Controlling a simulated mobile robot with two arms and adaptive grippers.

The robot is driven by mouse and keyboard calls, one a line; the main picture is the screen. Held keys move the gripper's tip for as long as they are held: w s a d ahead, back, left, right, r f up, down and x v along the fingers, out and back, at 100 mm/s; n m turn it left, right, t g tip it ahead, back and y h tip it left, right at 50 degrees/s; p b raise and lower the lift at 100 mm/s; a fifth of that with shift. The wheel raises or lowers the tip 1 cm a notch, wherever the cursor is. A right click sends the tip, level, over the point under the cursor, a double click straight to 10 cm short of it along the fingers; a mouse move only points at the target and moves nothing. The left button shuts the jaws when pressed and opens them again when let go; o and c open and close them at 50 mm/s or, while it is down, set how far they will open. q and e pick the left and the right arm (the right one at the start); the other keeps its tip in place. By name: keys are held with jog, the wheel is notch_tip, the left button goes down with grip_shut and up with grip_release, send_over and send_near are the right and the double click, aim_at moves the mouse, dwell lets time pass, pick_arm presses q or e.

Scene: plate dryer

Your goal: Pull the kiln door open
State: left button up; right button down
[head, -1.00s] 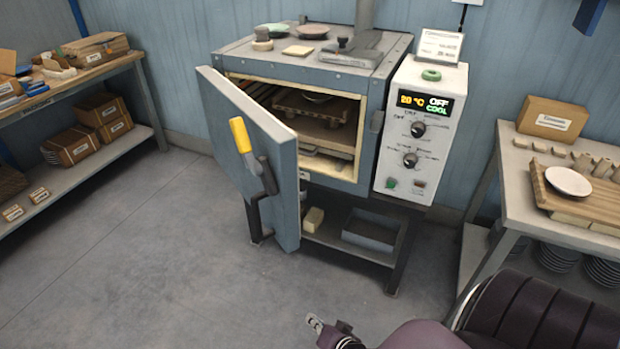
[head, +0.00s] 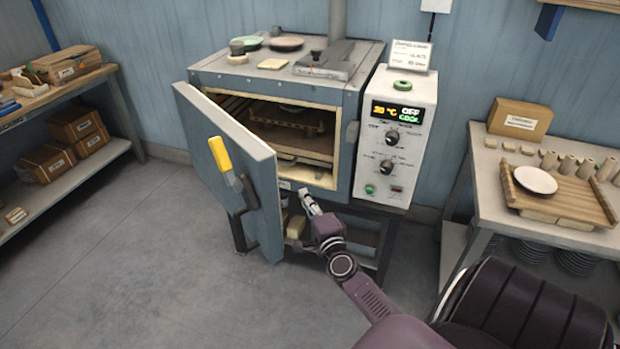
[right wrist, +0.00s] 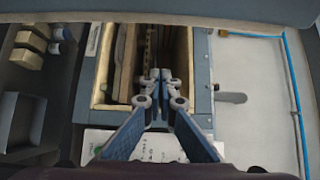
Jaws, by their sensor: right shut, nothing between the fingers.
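The kiln (head: 340,95) stands against the wall with its grey-blue door (head: 262,190) partly open, swung out to the left. A yellow-gripped lever (head: 220,153) and a dark handle (head: 237,232) are on the door's outer face. The opening shows a shelf (head: 285,120) inside. My right gripper (head: 307,196) is shut and empty, right of the door's free edge, in front of the kiln's lower front. In the right wrist view its fingers (right wrist: 160,76) meet before the cream-lined opening (right wrist: 107,66). Contact with the door cannot be told. My left gripper is out of view.
A control box (head: 400,135) adjoins the kiln's right side. A bench (head: 480,160) with a plate and wooden rack stands at right. Shelving (head: 75,185) with boxes is at left. The floor (head: 150,270) left of the door is clear.

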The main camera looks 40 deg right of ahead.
jog(key=w+a+p, duration=0.1)
jog(key=w+a, duration=0.2)
dwell(0.4)
